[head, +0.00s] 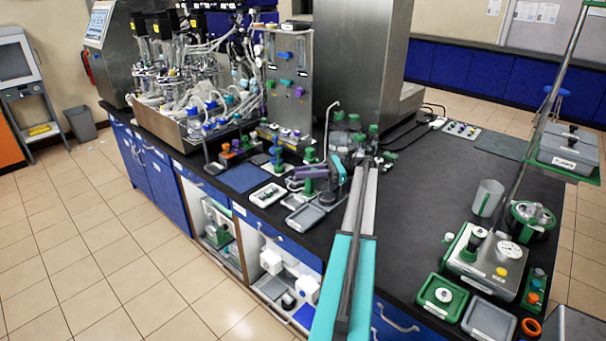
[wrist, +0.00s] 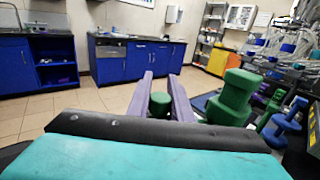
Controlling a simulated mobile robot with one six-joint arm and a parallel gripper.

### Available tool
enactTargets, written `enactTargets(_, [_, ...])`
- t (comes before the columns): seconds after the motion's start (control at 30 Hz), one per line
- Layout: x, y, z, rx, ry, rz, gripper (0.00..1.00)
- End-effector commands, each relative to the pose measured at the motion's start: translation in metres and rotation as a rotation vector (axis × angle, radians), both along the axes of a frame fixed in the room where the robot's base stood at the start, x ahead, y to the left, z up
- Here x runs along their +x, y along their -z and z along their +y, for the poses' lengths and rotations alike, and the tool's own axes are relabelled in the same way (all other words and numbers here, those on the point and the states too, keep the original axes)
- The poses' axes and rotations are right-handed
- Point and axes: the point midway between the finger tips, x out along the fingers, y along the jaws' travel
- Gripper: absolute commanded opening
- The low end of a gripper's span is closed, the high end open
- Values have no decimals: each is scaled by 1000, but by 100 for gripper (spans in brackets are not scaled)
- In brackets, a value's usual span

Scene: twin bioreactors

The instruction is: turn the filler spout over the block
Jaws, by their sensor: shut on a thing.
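My gripper (head: 300,177) reaches left over the bench's front edge, its purple fingers shut around a green-topped piece. In the wrist view, my gripper (wrist: 160,90) has its fingers on either side of this green piece (wrist: 161,107), which has some purple beside it. In the head view, a green post (head: 308,187) stands at the fingers. A thin pale tube with a hooked top (head: 327,125) rises just behind the gripper; it may be the filler spout. I cannot tell whether the held piece belongs to it. The block cannot be told apart from the small parts here.
A stepped green fitting (wrist: 231,98) stands close right of the fingers. A grey tray (head: 305,217) and white tray (head: 267,195) lie at the front edge. A blue mat (head: 245,177) is farther left.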

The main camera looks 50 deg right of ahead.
Motion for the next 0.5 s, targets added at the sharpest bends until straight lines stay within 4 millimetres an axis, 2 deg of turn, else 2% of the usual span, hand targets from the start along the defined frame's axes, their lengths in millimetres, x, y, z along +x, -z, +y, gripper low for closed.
enactTargets(0.07, [-3,-2,-1,1,0,-2,0])
enactTargets(0.1, [-3,-2,-1,1,-1,-2,21])
enactTargets(0.2, [-4,-1,-1,1,-1,-2,38])
enactTargets(0.5, [-4,0,-1,1,0,1,38])
